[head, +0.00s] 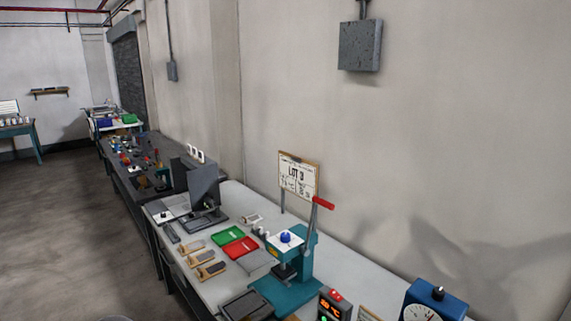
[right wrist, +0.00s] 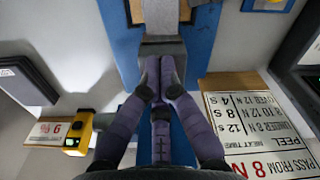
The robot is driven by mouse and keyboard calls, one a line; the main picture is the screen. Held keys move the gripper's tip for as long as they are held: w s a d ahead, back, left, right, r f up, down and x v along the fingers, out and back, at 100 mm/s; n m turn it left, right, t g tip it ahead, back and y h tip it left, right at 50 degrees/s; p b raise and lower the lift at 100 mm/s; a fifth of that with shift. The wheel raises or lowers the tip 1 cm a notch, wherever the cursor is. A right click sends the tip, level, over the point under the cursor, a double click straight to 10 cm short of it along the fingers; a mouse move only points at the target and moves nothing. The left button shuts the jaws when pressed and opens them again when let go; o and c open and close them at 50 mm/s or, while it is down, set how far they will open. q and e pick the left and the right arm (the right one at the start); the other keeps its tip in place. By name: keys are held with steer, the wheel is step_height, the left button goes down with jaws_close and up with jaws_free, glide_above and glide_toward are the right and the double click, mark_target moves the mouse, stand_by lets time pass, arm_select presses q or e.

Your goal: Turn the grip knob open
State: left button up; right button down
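A blue tester (head: 436,300) with a white dial and a dark knob on top stands at the bottom right of the head view. In the right wrist view, a blue upright part (right wrist: 205,40) carries a grey clamp block (right wrist: 163,47) with a pale strip (right wrist: 160,15) above it. My right gripper (right wrist: 162,68) has its purple fingers together at the near edge of this block. No gap shows between the fingertips. I cannot make out the grip knob; the fingers may hide it. Neither gripper shows in the head view, and my left gripper is not seen.
The pale bench (head: 225,275) holds a teal press (head: 288,290) with a red-handled lever, green and red trays, and a controller (head: 335,304). In the right wrist view, a peel-limit card (right wrist: 255,125) lies right and a yellow device (right wrist: 78,135) left of the fingers.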

steer(key=shift+s+d+f, duration=0.1)
steer(key=shift+s+f, duration=0.45)
steer(key=shift+f, duration=0.1)
steer(key=shift+s+d, duration=0.2)
steer(key=shift+d, duration=0.25)
steer(key=shift+s+d+b, duration=0.1)
steer(key=shift+d+b, duration=0.25)
steer(key=shift+d, duration=0.2)
steer(key=shift+s, duration=0.2)
step_height(320, 180, up, 7)
steer(key=p, duration=0.4)
steer(key=shift+w+d+f, duration=0.2)
steer(key=shift+w, duration=0.05)
steer(key=shift+w, duration=0.1)
stand_by(0.3)
